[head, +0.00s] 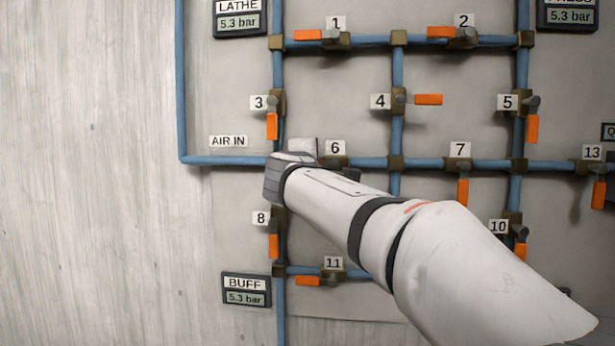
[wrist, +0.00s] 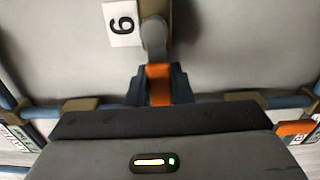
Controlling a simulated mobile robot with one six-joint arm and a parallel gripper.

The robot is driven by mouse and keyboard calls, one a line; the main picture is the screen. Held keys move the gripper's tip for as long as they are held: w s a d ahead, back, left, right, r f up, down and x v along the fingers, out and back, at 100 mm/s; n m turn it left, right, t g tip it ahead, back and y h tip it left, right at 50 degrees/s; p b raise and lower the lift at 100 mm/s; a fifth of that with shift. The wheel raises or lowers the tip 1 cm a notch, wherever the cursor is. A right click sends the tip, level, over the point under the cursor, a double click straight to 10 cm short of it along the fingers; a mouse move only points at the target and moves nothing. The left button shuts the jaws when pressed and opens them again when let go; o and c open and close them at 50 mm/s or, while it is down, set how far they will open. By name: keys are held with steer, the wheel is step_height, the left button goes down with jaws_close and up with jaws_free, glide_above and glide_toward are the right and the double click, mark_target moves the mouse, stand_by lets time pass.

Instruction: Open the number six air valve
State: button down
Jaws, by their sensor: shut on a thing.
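Valve 6 has its number label (head: 335,148) on the panel in the head view. The handle looks in line with the valve's own pipe.
Blue pipes (head: 225,160) with brass joints cover the panel. Valve 3 (head: 272,125) is above my gripper, valve 8 (head: 273,245) and valve 11 (head: 308,281) below. Valve 7 (head: 463,190) is to the right. The wall at left is bare.

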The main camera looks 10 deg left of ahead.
steer(key=shift+r+m, duration=0.1)
steer(key=shift+m, duration=0.2)
steer(key=c, duration=1.3)
jaws_free()
steer(key=s, duration=0.7)
steer(key=shift+s+d, duration=0.2)
steer(key=shift+s, duration=0.2)
